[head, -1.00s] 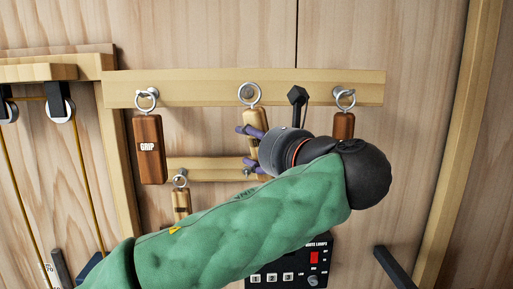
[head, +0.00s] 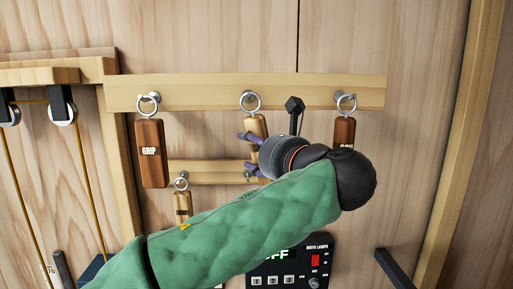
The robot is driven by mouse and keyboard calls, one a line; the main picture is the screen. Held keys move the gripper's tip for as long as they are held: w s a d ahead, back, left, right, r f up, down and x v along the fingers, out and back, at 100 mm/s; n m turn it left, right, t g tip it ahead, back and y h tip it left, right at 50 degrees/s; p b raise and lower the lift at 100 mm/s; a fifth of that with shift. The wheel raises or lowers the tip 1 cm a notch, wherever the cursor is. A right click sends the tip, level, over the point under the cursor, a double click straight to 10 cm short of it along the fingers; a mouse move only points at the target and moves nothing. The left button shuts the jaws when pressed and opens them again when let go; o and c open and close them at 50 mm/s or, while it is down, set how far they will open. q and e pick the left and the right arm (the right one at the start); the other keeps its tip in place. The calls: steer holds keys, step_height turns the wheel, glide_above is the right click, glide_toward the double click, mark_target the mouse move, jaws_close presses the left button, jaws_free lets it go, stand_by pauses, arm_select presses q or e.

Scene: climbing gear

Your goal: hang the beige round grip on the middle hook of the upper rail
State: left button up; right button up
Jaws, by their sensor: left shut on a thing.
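The beige round grip (head: 258,125) hangs upright at the middle of the upper rail (head: 205,91). Its metal ring (head: 251,102) is at the middle hook (head: 248,96), and the ring appears to be around it. My left gripper (head: 250,153) is shut on the beige grip from the right side, its purple fingers across the grip's body. The gripper and its wrist hide part of the grip. My right gripper is not in view.
A brown grip (head: 151,155) hangs on the upper rail's left hook, another brown grip (head: 344,130) on the right one. A small beige grip (head: 182,206) hangs from the lower rail (head: 212,171). A black hexagonal-headed piece (head: 295,104) stands close to my wrist. A black control box (head: 292,265) is below.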

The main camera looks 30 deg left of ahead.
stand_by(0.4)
arm_select(q)
steer(key=o, duration=1.4)
steer(key=shift+c, duration=0.2)
steer(key=shift+d, duration=0.1)
steer(key=v, duration=1.2)
